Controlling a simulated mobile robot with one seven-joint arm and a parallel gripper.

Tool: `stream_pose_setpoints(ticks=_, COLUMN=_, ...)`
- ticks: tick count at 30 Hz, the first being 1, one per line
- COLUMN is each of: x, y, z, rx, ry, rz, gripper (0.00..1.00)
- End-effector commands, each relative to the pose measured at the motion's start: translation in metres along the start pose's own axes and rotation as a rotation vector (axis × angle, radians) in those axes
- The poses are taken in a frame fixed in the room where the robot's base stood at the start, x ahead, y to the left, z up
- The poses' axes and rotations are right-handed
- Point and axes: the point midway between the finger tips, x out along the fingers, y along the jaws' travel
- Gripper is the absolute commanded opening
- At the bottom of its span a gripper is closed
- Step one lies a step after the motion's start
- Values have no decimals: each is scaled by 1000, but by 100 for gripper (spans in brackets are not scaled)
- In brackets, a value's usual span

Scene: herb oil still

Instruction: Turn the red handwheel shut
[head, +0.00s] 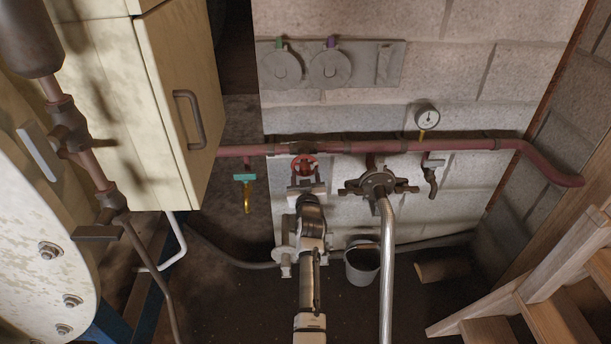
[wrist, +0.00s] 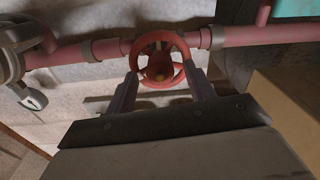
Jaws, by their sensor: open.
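The red handwheel (head: 304,165) sits on the red pipe against the block wall in the head view. In the wrist view the handwheel (wrist: 160,59) is a round red ring with a darker hub, near the top centre. My gripper (head: 306,187) is open, below the wheel in the head view. In the wrist view my gripper (wrist: 160,82) has one finger at the lower left and one at the lower right of the wheel's rim. The fingertips look close to the rim; I cannot tell whether they touch it.
The red pipe (head: 463,144) runs along the wall with a gauge (head: 427,117). A metal hose (head: 387,270) hangs from a dark flange (head: 377,187) on the right. A bucket (head: 362,263) stands below. A teal-handled valve (head: 245,178) and a cream cabinet (head: 178,90) are left.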

Motion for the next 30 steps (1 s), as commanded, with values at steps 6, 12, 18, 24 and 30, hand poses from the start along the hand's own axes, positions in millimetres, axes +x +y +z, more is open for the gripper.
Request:
stream_pose_setpoints(ticks=6, x=4, y=0, z=0, rx=0, ry=0, rz=0, gripper=53)
stream_pose_setpoints(ticks=12, x=4, y=0, z=0, rx=0, ry=0, rz=0, gripper=47)
stream_pose_setpoints(ticks=18, x=4, y=0, z=0, rx=0, ry=0, rz=0, gripper=21)
stream_pose_setpoints(ticks=24, x=4, y=0, z=0, rx=2, ry=0, rz=0, gripper=9)
stream_pose_setpoints(ticks=30, x=4, y=0, z=1, rx=39, ry=0, rz=1, gripper=9)
